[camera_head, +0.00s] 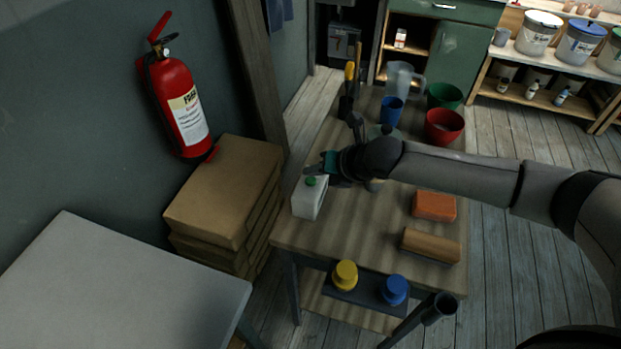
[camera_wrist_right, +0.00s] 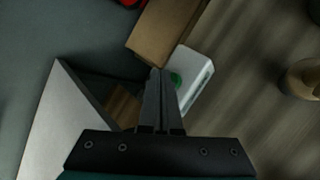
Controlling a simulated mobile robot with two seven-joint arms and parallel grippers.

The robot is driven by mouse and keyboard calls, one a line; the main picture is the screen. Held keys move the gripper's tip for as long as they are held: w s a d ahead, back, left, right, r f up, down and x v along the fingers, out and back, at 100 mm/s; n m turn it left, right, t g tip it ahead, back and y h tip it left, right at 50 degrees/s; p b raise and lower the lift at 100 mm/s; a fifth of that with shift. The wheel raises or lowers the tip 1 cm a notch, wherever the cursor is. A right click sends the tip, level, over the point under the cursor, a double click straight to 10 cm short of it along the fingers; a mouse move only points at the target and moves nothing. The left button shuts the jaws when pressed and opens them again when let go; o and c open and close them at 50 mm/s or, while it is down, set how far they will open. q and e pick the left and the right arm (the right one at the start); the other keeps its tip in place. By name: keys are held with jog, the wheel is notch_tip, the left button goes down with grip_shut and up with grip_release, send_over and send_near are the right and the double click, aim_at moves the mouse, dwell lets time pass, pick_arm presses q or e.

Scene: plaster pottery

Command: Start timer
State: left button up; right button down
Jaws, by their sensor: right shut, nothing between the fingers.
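The timer is a white box (camera_head: 307,200) with a green button (camera_head: 311,181) on top. It stands at the left edge of the wooden table. My right gripper (camera_head: 309,170) is shut and empty, with its fingertips close to the timer's top by the green button. In the right wrist view the closed fingers (camera_wrist_right: 156,75) show just left of the green button (camera_wrist_right: 176,80) on the white timer (camera_wrist_right: 199,72). I cannot tell whether they touch it. My left gripper is in neither view.
Stacked cardboard boxes (camera_head: 222,190) stand left of the table, below a fire extinguisher (camera_head: 180,100).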

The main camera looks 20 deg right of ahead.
aim_at(314, 185)
jog(key=shift+f, duration=0.1)
dwell(0.7)
jog(key=shift+f, duration=0.3)
jog(key=shift+f, duration=0.5)
dwell(0.8)
jog(key=shift+r+p, duration=0.75)
jog(key=shift+r, duration=0.15)
notch_tip(314, 185, up, 5)
jog(key=p, duration=0.5)
